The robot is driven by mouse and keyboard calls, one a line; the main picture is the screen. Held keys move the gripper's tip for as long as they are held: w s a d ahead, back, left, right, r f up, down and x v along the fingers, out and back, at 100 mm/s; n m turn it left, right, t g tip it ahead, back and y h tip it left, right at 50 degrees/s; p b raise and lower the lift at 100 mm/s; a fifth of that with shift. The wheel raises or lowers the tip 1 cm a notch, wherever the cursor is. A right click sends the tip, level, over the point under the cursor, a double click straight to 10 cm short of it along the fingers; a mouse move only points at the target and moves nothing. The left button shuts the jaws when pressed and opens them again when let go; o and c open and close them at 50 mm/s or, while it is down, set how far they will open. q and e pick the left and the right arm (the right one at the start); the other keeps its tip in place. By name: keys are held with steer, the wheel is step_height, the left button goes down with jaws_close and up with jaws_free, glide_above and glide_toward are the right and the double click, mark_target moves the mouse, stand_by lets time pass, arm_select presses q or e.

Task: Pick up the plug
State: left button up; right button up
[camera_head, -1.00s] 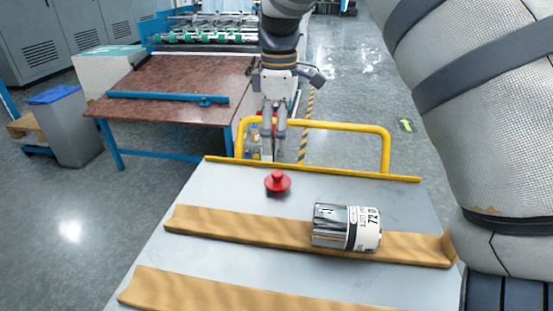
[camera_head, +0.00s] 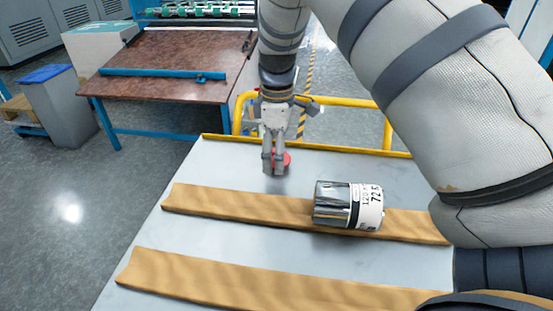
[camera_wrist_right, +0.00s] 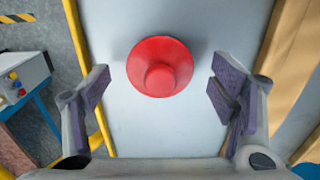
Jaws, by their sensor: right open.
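The red plug (camera_wrist_right: 160,67), round with a raised knob in the middle, stands on the grey cart top. In the head view the plug (camera_head: 284,160) is partly hidden behind my right gripper (camera_head: 274,170), at the far part of the cart top. In the right wrist view my right gripper (camera_wrist_right: 165,100) is open, with one padded finger at each side and the plug between and a little ahead of them, touching neither. My left gripper is not in view.
A silver roll with a white printed label (camera_head: 348,205) lies on the farther of two brown rails (camera_head: 240,204) on the cart top (camera_head: 200,240). A yellow handle (camera_head: 388,130) rises at the cart's far edge. A brown table (camera_head: 165,65) stands behind at left.

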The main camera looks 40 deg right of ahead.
steer(key=shift+c, duration=0.5)
steer(key=c, duration=1)
steer(key=shift+r, duration=0.1)
